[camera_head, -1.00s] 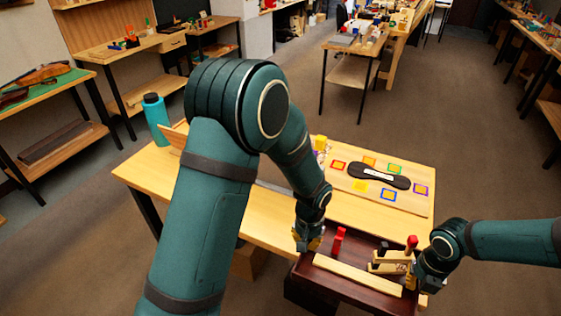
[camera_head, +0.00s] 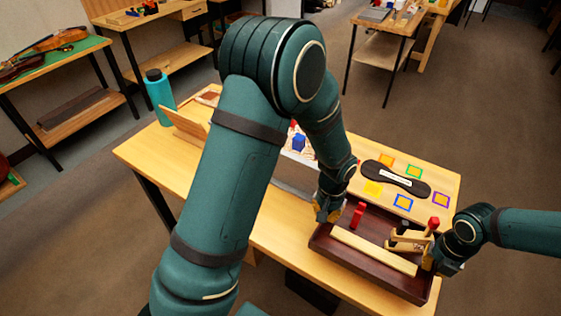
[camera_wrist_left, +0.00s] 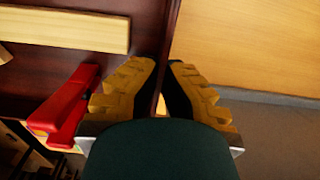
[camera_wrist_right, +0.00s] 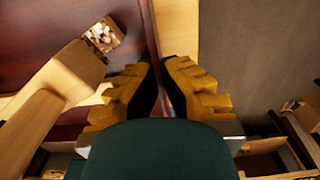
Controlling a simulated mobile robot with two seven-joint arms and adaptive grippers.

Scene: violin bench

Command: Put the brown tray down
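The brown tray (camera_head: 366,277) is dark wood with low walls and looks level over the front right part of the wooden table (camera_head: 283,228). I cannot tell whether its underside touches the tabletop. My left gripper (camera_head: 328,214) is shut on its left wall, which also shows between the fingers in the left wrist view (camera_wrist_left: 160,75). My right gripper (camera_head: 434,262) is shut on its right wall, seen in the right wrist view (camera_wrist_right: 150,45). In the tray are a pale wooden bar (camera_head: 373,251), a red upright piece (camera_head: 359,214) and a wooden piece (camera_head: 408,241) with a red part.
My left arm hides the table's middle. Bare tabletop shows left of the tray.

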